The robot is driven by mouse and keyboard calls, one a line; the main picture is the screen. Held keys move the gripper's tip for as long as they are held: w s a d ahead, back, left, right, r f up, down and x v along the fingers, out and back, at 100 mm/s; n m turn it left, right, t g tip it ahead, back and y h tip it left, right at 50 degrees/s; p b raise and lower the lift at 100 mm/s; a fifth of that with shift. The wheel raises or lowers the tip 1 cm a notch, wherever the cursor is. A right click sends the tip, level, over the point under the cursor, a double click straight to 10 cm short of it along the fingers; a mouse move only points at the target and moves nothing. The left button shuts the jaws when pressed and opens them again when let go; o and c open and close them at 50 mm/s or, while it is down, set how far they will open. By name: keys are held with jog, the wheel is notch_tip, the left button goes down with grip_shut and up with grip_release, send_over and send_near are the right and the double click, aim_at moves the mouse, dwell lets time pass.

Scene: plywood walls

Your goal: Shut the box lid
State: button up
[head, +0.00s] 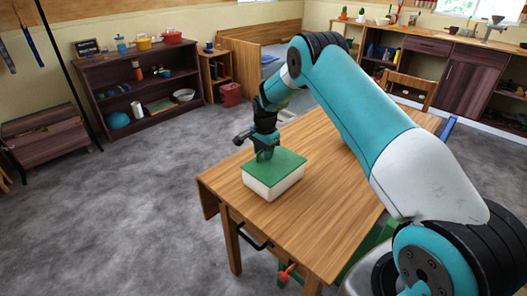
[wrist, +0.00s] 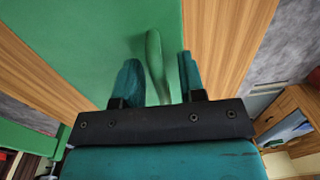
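The white box (head: 263,189) stands near the left end of the wooden table. Its green lid (head: 290,161) lies over the top and looks flat or nearly so; I cannot tell if a small gap is left at the far side. The lid also fills much of the upper wrist view (wrist: 70,35). A green handle (wrist: 155,50) stands out from the lid. My gripper (head: 264,154) is low over the lid's far left part. In the wrist view my gripper (wrist: 160,78) is open, with one finger on each side of the handle and gaps showing beside it.
The wooden table (head: 325,225) is bare to the right of and in front of the box. A wooden chair (head: 408,88) stands at its far side. A dark shelf (head: 138,90) stands against the back wall. The grey floor at left is open.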

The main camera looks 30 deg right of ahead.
jog(key=shift+r, duration=0.1)
notch_tip(320, 180, up, 17)
jog(key=s+b, duration=0.1)
jog(key=b, duration=0.1)
jog(key=shift+d+r, duration=0.15)
jog(key=shift+d, duration=0.05)
dwell(0.5)
